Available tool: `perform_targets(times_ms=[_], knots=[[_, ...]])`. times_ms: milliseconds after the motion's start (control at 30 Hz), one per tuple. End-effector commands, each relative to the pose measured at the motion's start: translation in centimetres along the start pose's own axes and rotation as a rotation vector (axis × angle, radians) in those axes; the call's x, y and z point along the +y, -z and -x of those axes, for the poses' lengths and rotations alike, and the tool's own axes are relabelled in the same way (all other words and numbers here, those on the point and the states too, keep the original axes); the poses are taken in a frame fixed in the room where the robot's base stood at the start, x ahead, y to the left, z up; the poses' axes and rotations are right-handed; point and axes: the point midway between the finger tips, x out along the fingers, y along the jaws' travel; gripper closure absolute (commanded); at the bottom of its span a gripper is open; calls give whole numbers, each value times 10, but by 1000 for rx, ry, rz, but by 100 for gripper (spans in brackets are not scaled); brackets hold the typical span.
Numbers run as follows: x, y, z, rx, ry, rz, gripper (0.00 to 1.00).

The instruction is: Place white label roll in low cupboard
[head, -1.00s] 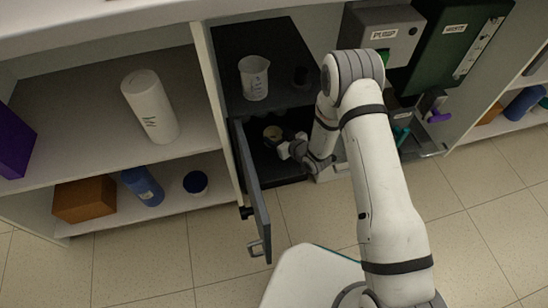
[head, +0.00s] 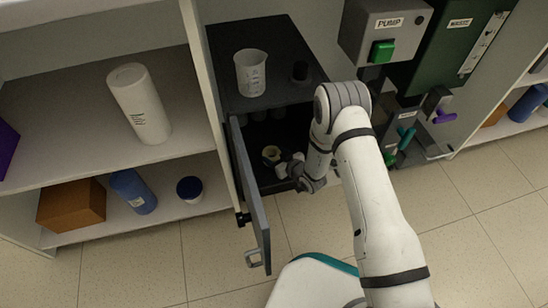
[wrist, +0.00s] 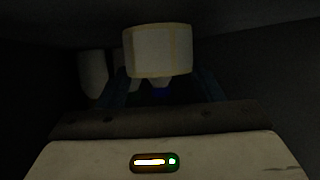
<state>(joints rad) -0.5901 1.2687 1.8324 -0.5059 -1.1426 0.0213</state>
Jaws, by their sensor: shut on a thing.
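The low cupboard (head: 288,178) is a dark cabinet with its grey door (head: 252,195) swung open to the left. My gripper (head: 283,166) reaches into its opening from the right. The white label roll (head: 271,154) shows at the fingertips, inside the cupboard. In the wrist view the label roll (wrist: 158,50) is a pale, short cylinder held between my dark fingers, which are largely in shadow. Whether the roll touches the cupboard floor cannot be told.
Pale cylindrical items (wrist: 92,72) stand deeper in the dark cupboard; several show at its back. A beaker (head: 250,73) and a small dark cup (head: 299,72) stand on top. The open door edge is close on the left. A pump box (head: 385,30) hangs at right.

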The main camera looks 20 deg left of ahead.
Motion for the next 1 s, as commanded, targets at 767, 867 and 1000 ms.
perform_targets(times_ms=[767, 867, 1000], knots=[[-1, 0, -1, 0, 2, 1, 18], [-1, 3, 2, 0, 2, 0, 18], [-1, 5, 24, -3, 1, -3, 18]])
